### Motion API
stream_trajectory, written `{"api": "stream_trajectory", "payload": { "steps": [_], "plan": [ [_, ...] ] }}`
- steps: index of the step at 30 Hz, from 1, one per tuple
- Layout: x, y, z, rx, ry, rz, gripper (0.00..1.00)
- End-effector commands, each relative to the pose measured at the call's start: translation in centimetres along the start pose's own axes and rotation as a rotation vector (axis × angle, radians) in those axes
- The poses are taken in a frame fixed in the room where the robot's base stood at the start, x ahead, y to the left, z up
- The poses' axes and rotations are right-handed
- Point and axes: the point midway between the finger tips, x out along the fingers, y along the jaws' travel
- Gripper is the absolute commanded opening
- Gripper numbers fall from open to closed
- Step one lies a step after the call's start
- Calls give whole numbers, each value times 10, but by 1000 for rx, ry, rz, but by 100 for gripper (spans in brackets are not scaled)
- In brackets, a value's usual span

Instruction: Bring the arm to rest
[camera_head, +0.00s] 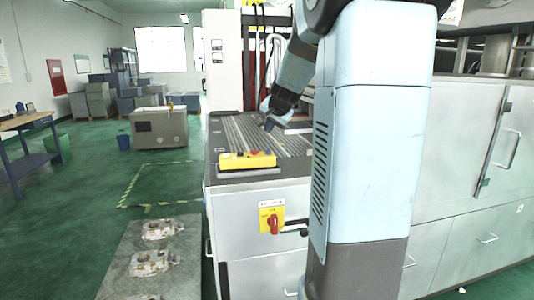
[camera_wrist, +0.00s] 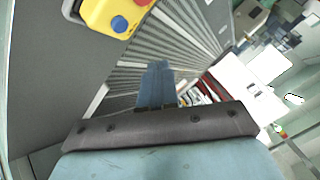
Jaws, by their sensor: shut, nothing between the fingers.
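My gripper (camera_head: 268,124) hangs over the grooved top of the metal cabinet in the head view, beyond my blue column. In the wrist view my gripper's blue fingers (camera_wrist: 157,84) are together with nothing between them, above the grooved surface. My arm is bent, coming down from the top of my column to the gripper. I cannot tell whether the fingertips touch the surface.
A yellow control box (camera_head: 247,160) with a blue button (camera_wrist: 119,24) sits near the cabinet's front edge. Below it is a red rotary switch (camera_head: 273,222). Castings (camera_head: 152,262) lie on a grey floor mat (camera_head: 122,256) at left.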

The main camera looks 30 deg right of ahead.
Motion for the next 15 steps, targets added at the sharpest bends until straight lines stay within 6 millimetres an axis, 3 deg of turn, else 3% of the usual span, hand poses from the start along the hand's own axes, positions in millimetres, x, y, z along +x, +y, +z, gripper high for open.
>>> {"api": "stream_trajectory", "payload": {
  "steps": [10, 15],
  "plan": [
    [-4, -2, 4, -10, -6, -3, 0],
    [-33, -11, 38, -95, -50, -18, 0]
  ]
}}
